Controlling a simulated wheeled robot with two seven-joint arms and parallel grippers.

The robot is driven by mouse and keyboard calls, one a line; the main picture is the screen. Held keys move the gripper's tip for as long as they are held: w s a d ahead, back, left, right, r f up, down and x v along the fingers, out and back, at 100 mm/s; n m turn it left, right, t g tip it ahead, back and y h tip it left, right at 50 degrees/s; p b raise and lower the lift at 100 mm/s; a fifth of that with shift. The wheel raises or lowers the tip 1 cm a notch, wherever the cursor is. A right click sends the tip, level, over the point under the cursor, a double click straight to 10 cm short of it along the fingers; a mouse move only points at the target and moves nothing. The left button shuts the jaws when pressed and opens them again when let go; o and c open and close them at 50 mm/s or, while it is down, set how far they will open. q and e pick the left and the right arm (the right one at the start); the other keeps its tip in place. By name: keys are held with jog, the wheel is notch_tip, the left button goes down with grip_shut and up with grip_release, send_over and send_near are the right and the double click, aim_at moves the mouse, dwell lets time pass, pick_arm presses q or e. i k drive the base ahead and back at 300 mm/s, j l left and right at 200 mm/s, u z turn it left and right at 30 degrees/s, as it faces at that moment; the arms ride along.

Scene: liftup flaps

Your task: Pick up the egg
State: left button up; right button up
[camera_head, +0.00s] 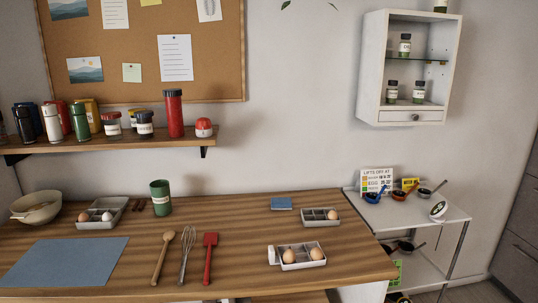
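Several eggs lie in trays on the wooden table (215,262). The front right grey tray (303,266) holds two brown eggs, a left one (288,256) and a right one (316,254). The back right divided tray (312,222) holds one brown egg (332,215) at its right end. The left grey tray (97,225) holds a brown egg (83,217) and a white egg (106,216). The view does not show which egg the task means. Neither of my grippers can be made out in the head view.
A bowl (36,207), a blue mat (64,262) and a green cup (160,197) are on the left. A wooden spoon (163,257), whisk (187,254) and red spatula (209,257) lie mid-table. A white side shelf (408,218) with small pans stands right.

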aim_at(332, 215)
jog(key=l+u, duration=0.7)
jog(key=l, duration=0.2)
